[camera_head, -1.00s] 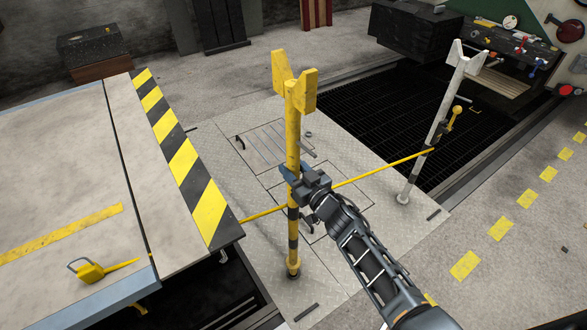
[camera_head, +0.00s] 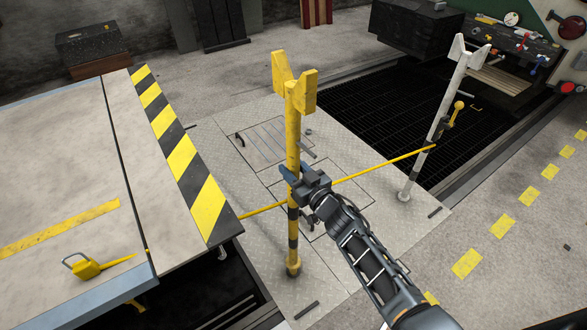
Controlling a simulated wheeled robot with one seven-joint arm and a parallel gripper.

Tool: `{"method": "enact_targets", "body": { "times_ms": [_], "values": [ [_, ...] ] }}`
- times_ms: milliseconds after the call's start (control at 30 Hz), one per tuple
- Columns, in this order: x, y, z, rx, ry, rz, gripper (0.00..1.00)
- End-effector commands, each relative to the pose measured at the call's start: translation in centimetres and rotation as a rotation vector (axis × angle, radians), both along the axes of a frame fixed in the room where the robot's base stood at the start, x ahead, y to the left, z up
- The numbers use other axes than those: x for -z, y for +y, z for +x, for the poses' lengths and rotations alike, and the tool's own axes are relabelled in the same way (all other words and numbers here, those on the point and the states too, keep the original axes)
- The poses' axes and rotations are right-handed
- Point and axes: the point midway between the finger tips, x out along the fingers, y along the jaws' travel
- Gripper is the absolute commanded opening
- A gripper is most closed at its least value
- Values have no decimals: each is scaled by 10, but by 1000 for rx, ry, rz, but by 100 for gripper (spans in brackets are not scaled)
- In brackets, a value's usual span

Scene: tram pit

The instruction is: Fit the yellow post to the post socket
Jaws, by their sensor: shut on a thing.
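The yellow post (camera_head: 293,133) stands about upright in the middle of the head view, with a forked yellow top and dark bands lower down. My gripper (camera_head: 293,187) is shut on its shaft, a little below mid-height. The post's foot (camera_head: 293,267) is at the near part of the grey checkered floor plate. The post socket is not clearly visible; the foot hides that spot, and I cannot tell whether the foot is seated in it.
A white forked post (camera_head: 436,125) stands at the right by the dark grating (camera_head: 375,105). A thin yellow bar (camera_head: 385,165) runs behind the yellow post. A platform with a striped edge (camera_head: 180,155) is at left, above a dark pit.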

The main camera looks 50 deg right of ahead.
Motion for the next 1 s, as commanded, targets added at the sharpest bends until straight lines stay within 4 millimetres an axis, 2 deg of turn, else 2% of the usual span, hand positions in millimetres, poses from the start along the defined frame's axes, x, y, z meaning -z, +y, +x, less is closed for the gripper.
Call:
{"method": "enact_targets", "body": {
  "times_ms": [1000],
  "values": [
    [20,0,2,-2,-6,-3,0]
  ]
}}
